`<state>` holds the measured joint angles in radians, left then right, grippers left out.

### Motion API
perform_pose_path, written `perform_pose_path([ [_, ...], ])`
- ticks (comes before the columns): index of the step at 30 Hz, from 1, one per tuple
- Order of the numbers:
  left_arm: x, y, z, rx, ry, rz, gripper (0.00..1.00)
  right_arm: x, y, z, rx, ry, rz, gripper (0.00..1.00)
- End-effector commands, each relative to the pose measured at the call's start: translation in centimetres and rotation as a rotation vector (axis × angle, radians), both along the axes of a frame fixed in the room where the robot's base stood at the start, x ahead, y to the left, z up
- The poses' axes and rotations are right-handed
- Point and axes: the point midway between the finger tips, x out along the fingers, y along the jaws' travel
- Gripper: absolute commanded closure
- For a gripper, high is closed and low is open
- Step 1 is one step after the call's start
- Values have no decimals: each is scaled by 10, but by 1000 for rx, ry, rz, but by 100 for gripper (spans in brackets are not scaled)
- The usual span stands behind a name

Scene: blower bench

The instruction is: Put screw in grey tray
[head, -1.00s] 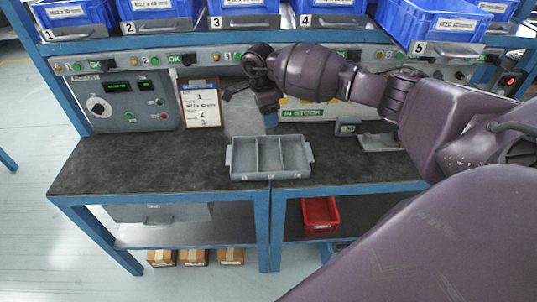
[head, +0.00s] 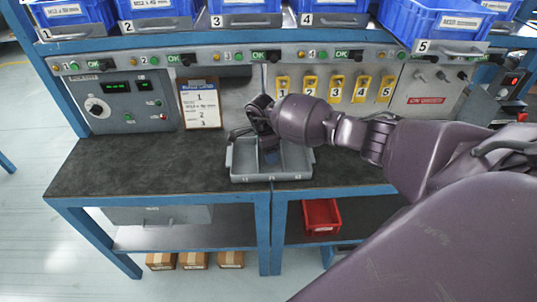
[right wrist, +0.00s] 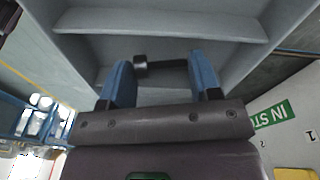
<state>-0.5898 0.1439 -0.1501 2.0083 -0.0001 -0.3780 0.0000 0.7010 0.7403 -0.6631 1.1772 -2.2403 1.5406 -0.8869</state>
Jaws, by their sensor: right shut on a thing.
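The grey tray (head: 242,160) stands on the dark bench top near its front edge and has three compartments side by side. My right gripper (head: 271,157) points down over the tray, seemingly at its middle compartment, and hides part of it. In the right wrist view, the blue fingers of my right gripper (right wrist: 164,72) are shut on a dark screw (right wrist: 165,65), which lies crosswise between them. The compartments and dividers of the grey tray (right wrist: 165,22) show behind it. I cannot tell how far the screw is above the tray floor. My left gripper is not in view.
Blue bins (head: 160,8) line the shelf above a panel of buttons. A clipboard (head: 200,105) leans at the back. Yellow numbered holders (head: 335,88) hang at the back right. A red bin (head: 321,215) sits on the lower shelf. The bench left of the tray is clear.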

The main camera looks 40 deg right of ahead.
Motion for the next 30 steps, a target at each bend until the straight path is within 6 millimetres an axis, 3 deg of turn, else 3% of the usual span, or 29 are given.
perform_pose_path([
  [3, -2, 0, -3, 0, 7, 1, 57, 0, 0, -12, 0, 1, 0, 66],
  [15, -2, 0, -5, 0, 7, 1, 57, 0, 0, -16, -1, 1, 1, 66],
  [16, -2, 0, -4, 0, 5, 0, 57, 0, 0, -15, 0, 1, 1, 38],
  [20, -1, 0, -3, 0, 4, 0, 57, 0, 0, -14, 0, 0, 1, 18],
  [30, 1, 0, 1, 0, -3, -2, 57, 0, 0, -11, 0, -1, 0, 17],
])
